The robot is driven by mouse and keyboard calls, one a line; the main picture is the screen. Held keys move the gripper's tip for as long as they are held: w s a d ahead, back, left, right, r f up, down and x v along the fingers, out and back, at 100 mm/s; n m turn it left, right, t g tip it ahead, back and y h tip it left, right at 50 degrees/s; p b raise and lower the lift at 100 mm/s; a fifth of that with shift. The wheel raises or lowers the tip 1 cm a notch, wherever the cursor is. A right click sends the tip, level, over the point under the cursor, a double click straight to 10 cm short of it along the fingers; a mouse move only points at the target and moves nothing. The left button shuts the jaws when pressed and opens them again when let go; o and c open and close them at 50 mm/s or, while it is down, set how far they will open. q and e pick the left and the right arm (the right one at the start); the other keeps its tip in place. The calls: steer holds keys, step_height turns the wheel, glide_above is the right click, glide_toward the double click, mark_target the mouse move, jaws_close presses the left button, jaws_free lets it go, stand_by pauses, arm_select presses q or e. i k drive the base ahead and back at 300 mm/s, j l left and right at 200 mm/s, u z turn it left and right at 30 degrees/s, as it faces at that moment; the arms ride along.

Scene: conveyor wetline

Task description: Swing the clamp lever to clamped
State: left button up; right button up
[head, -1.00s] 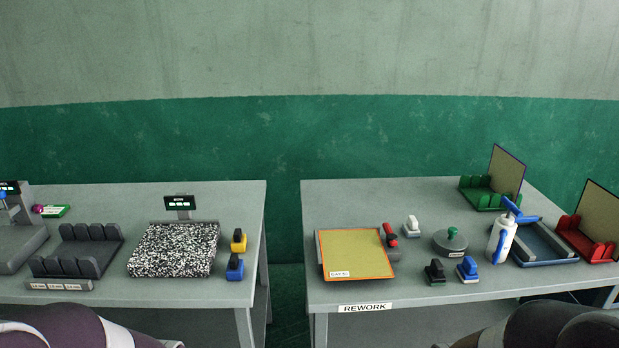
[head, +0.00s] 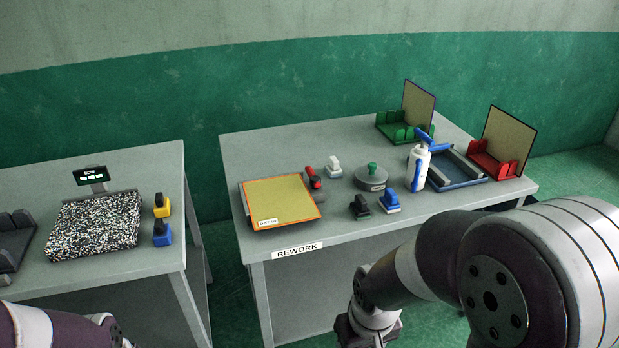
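A small red lever handle (head: 311,171) with a dark base stands at the right edge of a fixture holding a yellow board with an orange border (head: 280,201), on the rework table. It looks like the clamp lever; its exact clamp state is too small to tell. My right arm comes in at the lower right, its wrist in front of the table's front edge and well short of the lever. No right fingertips show. Only a piece of my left arm shows at the bottom left; its gripper is out of the picture.
On the rework table (head: 235,160) stand a grey round weight with a green knob (head: 371,178), white, black and blue stamp-like tools, a white bottle (head: 418,168), and green (head: 399,128) and red (head: 492,163) racks. A gap separates it from the left table (head: 158,262).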

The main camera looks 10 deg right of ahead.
mark_target(315, 181)
steer(key=i+l+u, duration=0.1)
steer(key=l+u, duration=0.25)
steer(key=i+l+u, duration=0.1)
steer(key=u, duration=0.2)
steer(key=l+u, duration=0.35)
steer(key=i+l, duration=0.05)
steer(key=l, duration=0.05)
